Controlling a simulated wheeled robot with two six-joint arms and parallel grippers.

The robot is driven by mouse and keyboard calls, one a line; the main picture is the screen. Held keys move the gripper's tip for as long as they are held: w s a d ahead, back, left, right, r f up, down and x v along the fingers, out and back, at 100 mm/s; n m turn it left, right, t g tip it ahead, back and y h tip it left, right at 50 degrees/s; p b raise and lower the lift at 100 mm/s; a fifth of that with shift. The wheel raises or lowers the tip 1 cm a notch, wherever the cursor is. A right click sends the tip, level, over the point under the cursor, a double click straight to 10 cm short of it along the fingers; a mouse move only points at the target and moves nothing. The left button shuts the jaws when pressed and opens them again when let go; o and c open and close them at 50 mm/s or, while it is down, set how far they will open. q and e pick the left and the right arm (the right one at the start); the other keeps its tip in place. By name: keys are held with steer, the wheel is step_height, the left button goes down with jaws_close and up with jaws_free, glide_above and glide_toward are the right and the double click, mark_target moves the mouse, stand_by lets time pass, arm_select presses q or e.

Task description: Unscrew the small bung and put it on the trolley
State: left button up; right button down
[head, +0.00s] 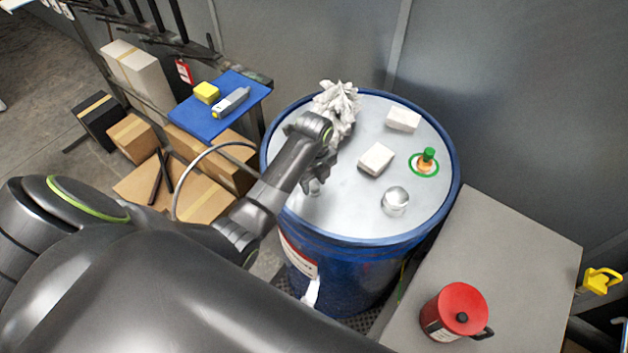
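A blue drum (353,235) with a pale grey lid stands in the middle of the head view. On its right side a small orange-and-green fitting (427,160) stands upright inside a green ring; I cannot tell whether this is the small bung. A round silver cap-like piece (395,201) is on the lid nearer to me. My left gripper (315,183) is over the left part of the lid, apart from both; my arm partly hides it, so its opening is unclear. A grey-topped surface (510,250), possibly the trolley, is at the right. My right gripper is out of view.
Crumpled white cloth (338,103) lies behind my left gripper. Two pale blocks (376,160) (403,118) sit on the lid. A red-topped can (455,310) stands on the grey surface, whose far part is clear. A blue shelf (205,122) holds a yellow block and a grey tool.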

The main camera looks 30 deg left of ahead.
arm_select(q)
steer(key=m, duration=0.6)
stand_by(0.3)
steer(key=c, duration=0.6)
steer(key=n, duration=0.4)
steer(key=shift+n, duration=0.4)
steer(key=shift+c, duration=0.2)
steer(key=shift+n, duration=0.5)
steer(key=n, duration=0.3)
steer(key=shift+n, duration=0.3)
